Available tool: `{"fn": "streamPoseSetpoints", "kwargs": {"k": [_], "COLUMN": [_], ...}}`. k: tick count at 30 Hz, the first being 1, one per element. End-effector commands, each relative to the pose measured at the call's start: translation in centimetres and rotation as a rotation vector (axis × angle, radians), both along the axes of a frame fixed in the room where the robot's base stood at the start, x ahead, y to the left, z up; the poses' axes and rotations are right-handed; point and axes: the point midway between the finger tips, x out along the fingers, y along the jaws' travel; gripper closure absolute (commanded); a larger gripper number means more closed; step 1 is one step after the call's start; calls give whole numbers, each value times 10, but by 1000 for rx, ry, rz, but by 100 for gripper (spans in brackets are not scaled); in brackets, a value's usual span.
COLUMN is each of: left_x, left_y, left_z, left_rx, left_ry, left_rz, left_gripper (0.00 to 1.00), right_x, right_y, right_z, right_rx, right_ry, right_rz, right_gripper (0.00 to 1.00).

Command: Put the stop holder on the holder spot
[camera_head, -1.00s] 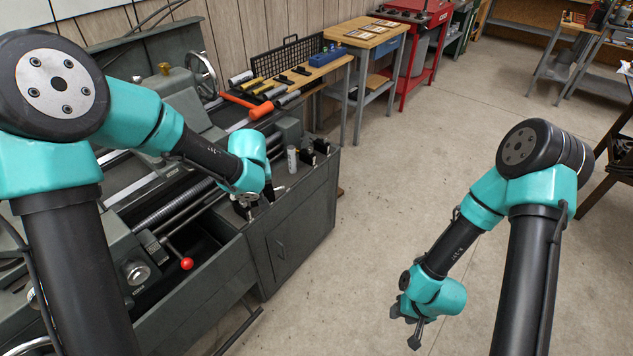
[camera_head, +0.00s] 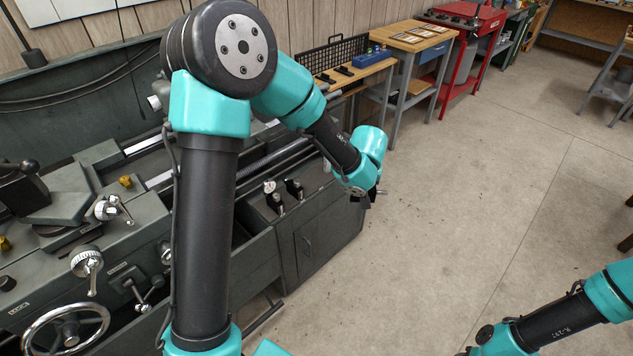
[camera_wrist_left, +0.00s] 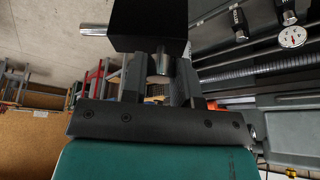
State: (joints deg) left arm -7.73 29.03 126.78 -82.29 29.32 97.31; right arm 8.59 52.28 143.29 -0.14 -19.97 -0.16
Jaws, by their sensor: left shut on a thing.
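My left gripper (camera_wrist_left: 163,70) is shut on a black block with silver pins, which looks like the stop holder (camera_wrist_left: 150,22). In the left wrist view the block fills the top middle, and one pin sticks out to the left. In the head view my left gripper (camera_head: 370,195) is in the air just beyond the right end of the lathe cabinet, and the held block is small and dark there. I cannot make out a marked holder spot. My right forearm enters at the lower right of the head view, with its gripper cut off.
Two dark holders with silver parts, one with a dial gauge (camera_head: 269,188), stand on the lathe cabinet (camera_head: 320,222). A wooden bench (camera_head: 366,72) with black pieces and a blue block stands behind, beside another bench (camera_head: 412,38) and a red cart (camera_head: 470,22).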

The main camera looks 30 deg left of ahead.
Motion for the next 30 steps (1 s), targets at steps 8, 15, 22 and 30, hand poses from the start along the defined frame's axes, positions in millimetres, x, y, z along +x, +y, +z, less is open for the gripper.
{"fn": "streamPoseSetpoints", "kwargs": {"k": [8,15,22,30], "left_x": [2,11,15,5], "left_y": [5,36,87,141], "left_z": [-3,-26,-66,-113], "left_rx": [0,-2,-2,-6], "left_ry": [-1,0,-3,-11], "left_rz": [45,331,841,1429], "left_gripper": [100,100,100,100], "right_x": [0,0,0,0], "right_y": [0,0,0,0], "right_z": [0,0,0,0], "right_rx": [0,0,0,0], "right_ry": [0,0,0,0], "right_rz": [0,0,0,0], "right_gripper": [47,47,47,47]}}
